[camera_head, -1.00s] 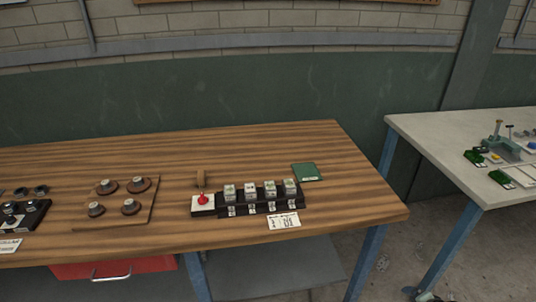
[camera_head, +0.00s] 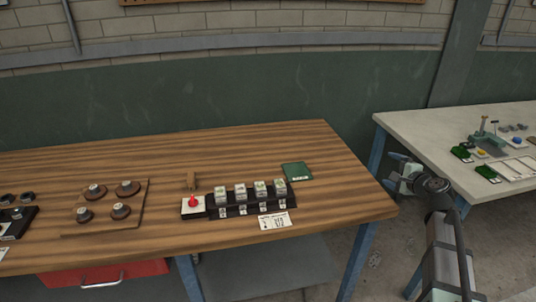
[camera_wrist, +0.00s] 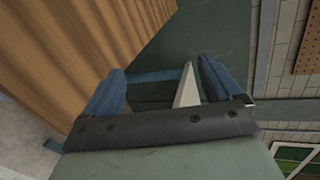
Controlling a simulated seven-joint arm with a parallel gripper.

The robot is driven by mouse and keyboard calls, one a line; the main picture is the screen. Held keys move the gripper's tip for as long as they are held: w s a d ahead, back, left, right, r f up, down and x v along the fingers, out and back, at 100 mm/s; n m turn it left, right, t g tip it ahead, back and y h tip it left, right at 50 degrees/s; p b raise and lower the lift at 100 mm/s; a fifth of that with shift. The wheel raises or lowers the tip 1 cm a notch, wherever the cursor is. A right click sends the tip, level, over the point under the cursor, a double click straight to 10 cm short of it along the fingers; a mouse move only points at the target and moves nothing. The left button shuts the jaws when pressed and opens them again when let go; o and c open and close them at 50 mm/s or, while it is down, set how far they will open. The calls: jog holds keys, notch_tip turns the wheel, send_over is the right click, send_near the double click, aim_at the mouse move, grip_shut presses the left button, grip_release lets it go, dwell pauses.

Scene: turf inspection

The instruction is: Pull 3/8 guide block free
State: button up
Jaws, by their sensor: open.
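Several small light-topped blocks stand in a row in a black rack (camera_head: 250,208) on the wooden table. The labels are too small to read, so I cannot tell which one is the 3/8 guide block (camera_head: 260,188). My gripper (camera_head: 396,170) is off the table's right end, in the gap before the pale bench, well apart from the rack. The blocks are not in the wrist view.
A red knob on a white base (camera_head: 193,205) sits at the rack's left end. A green pad (camera_head: 297,171) lies behind its right end, and a printed card (camera_head: 275,220) in front. A board with several round knobs (camera_head: 106,222) is further left. The pale bench (camera_head: 430,125) stands right.

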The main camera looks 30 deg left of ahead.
jog(key=s+a+r+g+y, duration=0.1)
jog(key=a+r, duration=0.2)
jog(key=a, duration=0.2)
jog(key=s+a+r+g, duration=0.1)
jog(key=a+r+g, duration=0.1)
jog(key=a, duration=0.3)
jog(key=r+n+g+h, duration=0.2)
jog(key=g+h, duration=0.5)
jog(key=h, duration=0.4)
send_over(240, 188)
notch_tip(240, 188, down, 14)
jog(key=shift+d, duration=0.1)
